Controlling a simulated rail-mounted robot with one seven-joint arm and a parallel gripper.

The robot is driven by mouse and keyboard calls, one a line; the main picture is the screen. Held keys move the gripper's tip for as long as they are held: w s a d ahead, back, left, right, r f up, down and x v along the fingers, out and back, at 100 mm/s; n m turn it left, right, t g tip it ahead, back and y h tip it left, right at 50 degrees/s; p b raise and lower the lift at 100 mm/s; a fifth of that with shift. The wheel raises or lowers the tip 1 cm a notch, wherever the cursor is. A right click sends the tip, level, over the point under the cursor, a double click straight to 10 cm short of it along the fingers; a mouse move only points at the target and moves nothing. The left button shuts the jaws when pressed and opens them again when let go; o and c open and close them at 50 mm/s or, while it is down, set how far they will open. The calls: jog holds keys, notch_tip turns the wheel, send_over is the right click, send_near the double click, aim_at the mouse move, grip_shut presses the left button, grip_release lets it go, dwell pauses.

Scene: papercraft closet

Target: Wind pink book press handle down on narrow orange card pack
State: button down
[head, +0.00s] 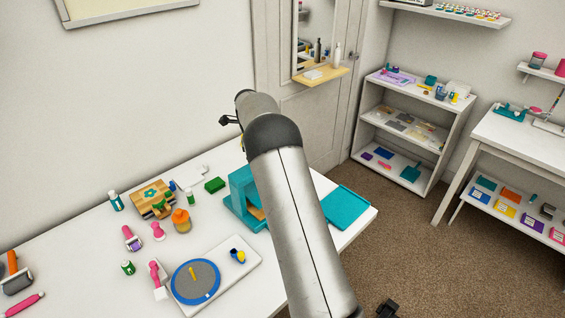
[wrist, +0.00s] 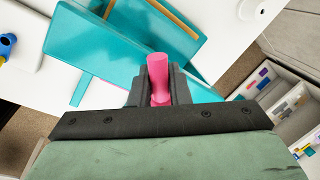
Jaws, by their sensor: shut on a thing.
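The pink handle (wrist: 158,72) stands between the two dark fingers of my gripper (wrist: 157,88) in the wrist view, and the fingers are shut on it. The teal book press (wrist: 115,45) lies just beyond the fingers. In the head view the press (head: 238,200) stands on the white table, partly covered by my arm, which also hides my gripper and the handle. A narrow orange strip (wrist: 174,18) shows along the press in the wrist view, probably the card pack's edge. A bit of orange-tan also shows inside the press in the head view; most of it is hidden.
A teal board (head: 348,207) lies at the table's right end. A white board with a blue-rimmed grey disc (head: 195,282) lies in front of the press. A green block (head: 215,185), bottles and pink-handled tools stand to the left. A shelf unit (head: 412,125) stands behind.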

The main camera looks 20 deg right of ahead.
jog(key=c, duration=1.7)
grip_release()
jog(key=shift+r, duration=0.1)
jog(key=shift+r+p, duration=1.7)
jog(key=shift+r, duration=1.2)
jog(key=o, duration=0.3)
